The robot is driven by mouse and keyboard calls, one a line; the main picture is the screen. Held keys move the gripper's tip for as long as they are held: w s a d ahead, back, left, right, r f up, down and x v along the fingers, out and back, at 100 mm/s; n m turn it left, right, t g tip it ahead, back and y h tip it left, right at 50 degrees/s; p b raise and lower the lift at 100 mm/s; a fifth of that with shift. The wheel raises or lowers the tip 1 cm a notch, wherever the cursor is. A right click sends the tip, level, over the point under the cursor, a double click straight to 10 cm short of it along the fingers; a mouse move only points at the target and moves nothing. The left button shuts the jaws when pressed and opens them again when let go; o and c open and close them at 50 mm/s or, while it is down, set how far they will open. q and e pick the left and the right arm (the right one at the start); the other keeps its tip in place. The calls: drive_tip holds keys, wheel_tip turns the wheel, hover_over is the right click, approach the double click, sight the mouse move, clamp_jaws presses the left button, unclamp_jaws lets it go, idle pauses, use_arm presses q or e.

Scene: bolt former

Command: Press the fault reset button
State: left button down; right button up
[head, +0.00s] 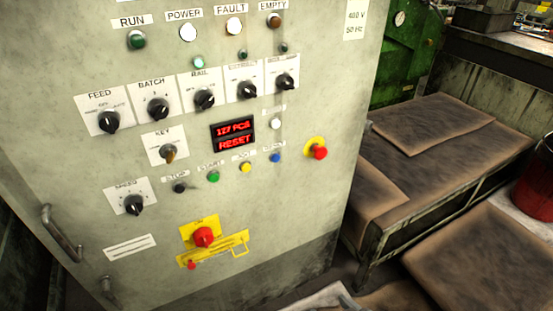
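The grey control cabinet (60,130) fills the left and middle of the head view. A row of small push buttons runs across it: a black one (179,188) under a label like STOP, a green one (213,177) under START, a yellow one (245,167) and a blue one (275,157). The labels over the yellow and blue buttons are too blurred to read surely. A white button or lamp (275,124) sits above the blue one. The FAULT lamp (234,25) looks white. A red display (233,135) reads about "127 PCS RESET". Neither gripper shows.
A red mushroom button (319,152) on yellow sits right of the row. A red rotary switch (204,237) on a yellow plate is below. Several black selector knobs sit above. A door handle (61,233) sticks out at left. A low bench (440,150) stands right.

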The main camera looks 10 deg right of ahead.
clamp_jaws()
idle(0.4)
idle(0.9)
